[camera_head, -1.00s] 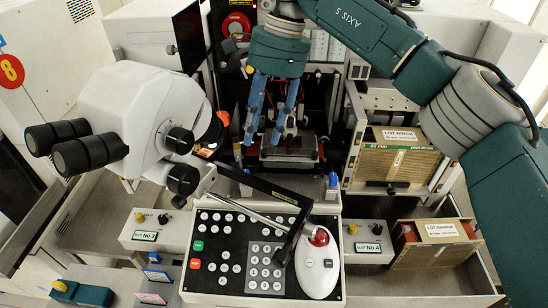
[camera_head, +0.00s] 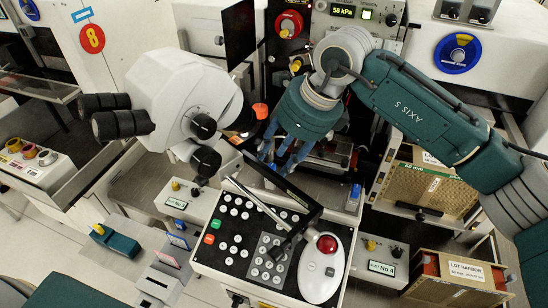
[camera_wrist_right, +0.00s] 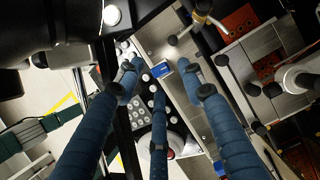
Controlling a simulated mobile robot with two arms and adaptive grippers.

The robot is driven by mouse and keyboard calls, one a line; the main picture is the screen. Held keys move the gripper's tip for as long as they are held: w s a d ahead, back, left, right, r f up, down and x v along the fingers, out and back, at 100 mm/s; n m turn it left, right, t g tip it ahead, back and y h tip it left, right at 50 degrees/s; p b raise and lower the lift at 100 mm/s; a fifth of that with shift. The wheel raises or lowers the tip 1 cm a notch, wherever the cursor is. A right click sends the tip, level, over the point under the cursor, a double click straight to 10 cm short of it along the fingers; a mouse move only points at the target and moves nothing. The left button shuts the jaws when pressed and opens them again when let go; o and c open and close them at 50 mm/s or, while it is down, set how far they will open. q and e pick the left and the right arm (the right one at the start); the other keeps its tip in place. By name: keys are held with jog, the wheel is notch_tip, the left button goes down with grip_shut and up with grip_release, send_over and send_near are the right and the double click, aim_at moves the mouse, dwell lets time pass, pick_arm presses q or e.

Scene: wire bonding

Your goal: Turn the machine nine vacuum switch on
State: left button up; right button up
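A blue round switch (camera_head: 457,54) with a yellow handle is on the white housing at the upper right. No label readable here tells which is the machine nine vacuum switch. My right gripper (camera_head: 282,160) is below the panel, behind the keypad console, apart from both switches. In the wrist view its blue fingers (camera_wrist_right: 160,100) are spread and empty. My left gripper is not in view.
The white microscope (camera_head: 185,95) stands left of my right gripper. The keypad console (camera_head: 212,262) with a red trackball (camera_head: 327,244) is in front. Boxes marked "Lot Harbor" (camera_head: 465,271) are at the right.

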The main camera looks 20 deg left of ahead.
jog(key=shift+x, duration=1.25)
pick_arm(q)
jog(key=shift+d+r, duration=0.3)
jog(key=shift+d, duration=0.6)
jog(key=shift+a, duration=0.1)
pick_arm(e)
grip_shut()
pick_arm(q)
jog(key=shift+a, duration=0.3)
pick_arm(e)
jog(key=shift+a+r, duration=0.1)
jog(key=shift+r, duration=0.15)
jog(key=shift+c, duration=0.8)
grip_release()
jog(key=shift+o, duration=0.8)
jog(key=shift+f, duration=0.15)
